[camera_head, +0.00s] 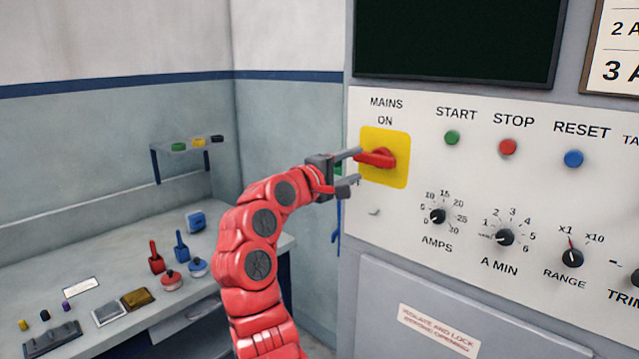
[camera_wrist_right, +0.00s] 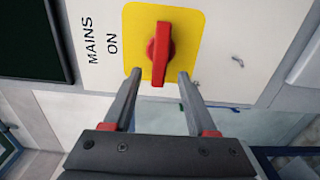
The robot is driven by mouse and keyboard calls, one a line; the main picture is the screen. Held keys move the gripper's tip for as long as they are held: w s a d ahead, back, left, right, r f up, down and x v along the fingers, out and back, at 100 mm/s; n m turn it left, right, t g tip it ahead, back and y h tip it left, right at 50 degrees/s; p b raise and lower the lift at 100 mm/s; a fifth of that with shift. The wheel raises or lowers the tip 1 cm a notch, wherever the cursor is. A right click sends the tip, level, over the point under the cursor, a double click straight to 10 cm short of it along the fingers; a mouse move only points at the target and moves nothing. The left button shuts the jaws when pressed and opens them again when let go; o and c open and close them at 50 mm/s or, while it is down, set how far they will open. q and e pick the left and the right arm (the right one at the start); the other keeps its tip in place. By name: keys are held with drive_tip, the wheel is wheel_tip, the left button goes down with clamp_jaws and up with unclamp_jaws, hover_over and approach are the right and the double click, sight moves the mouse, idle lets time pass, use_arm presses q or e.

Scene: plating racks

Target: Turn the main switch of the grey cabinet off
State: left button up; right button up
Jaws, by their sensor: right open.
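The grey cabinet (camera_head: 375,270) fills the right side of the head view. Its main switch is a red handle (camera_head: 377,158) on a yellow square plate (camera_head: 398,172), under the words MAINS and ON. In the head view the handle lies roughly level, its free end toward my gripper. My right gripper (camera_head: 352,170) is open in front of the plate. In the right wrist view the red handle (camera_wrist_right: 160,55) lies between the lines of the two open fingers (camera_wrist_right: 158,85), just beyond their tips. I cannot tell whether they touch it. My left gripper is not in view.
START (camera_head: 452,138), STOP (camera_head: 508,147) and RESET (camera_head: 573,158) buttons sit right of the switch. Dials, including AMPS (camera_head: 438,216), are below. A bench (camera_head: 110,245) with red and blue items stands at left. A small shelf (camera_head: 185,148) hangs above it.

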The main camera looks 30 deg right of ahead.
drive_tip(key=b+v, duration=0.2)
drive_tip(key=v, duration=1.1)
drive_tip(key=shift+a, duration=0.2)
